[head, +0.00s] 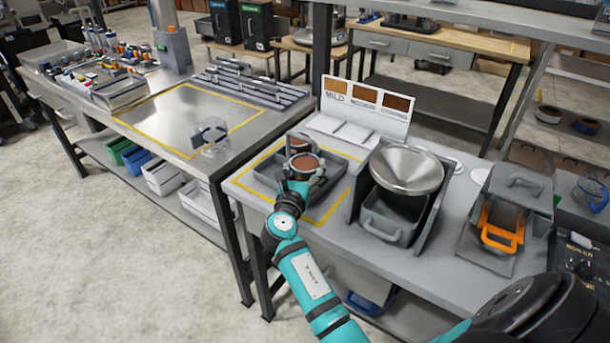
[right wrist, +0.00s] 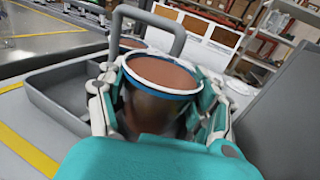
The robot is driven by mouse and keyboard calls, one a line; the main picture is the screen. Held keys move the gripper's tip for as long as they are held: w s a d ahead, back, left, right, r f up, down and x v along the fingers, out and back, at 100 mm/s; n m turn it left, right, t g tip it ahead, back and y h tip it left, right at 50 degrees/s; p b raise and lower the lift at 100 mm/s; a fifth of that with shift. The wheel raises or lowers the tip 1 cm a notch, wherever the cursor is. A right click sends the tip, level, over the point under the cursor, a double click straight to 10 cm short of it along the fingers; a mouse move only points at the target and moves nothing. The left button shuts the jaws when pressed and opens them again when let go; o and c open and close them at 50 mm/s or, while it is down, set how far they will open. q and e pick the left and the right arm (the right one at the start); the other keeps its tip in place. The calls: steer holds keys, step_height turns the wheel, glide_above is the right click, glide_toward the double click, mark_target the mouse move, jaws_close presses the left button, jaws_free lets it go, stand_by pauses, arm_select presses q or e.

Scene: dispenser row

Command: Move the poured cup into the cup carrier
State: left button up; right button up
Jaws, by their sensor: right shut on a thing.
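My right gripper (head: 300,178) is shut around a cup (head: 305,162) filled with brown contents. In the right wrist view the cup (right wrist: 160,85) has a white and blue rim and stands about upright between the fingers of the gripper (right wrist: 160,120). The grey cup carrier (head: 262,177), a shallow tray with an arched handle (right wrist: 178,38), is on the table just behind and left of the held cup. Another brown-filled cup (head: 299,142) is just beyond the held one, partly hidden. I cannot tell whether the held cup touches the carrier. My left gripper is not in view.
A dispenser with a metal funnel (head: 407,168) stands close on the right. A sign board marked MILD (head: 365,108) with colour swatches stands behind. An orange-handled bin (head: 502,225) is farther right. A clear jug (head: 213,137) is on the left table.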

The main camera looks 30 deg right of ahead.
steer(key=shift+w+f, duration=0.1)
steer(key=shift+f, duration=0.85)
steer(key=shift+f, duration=0.1)
steer(key=o, duration=1.4)
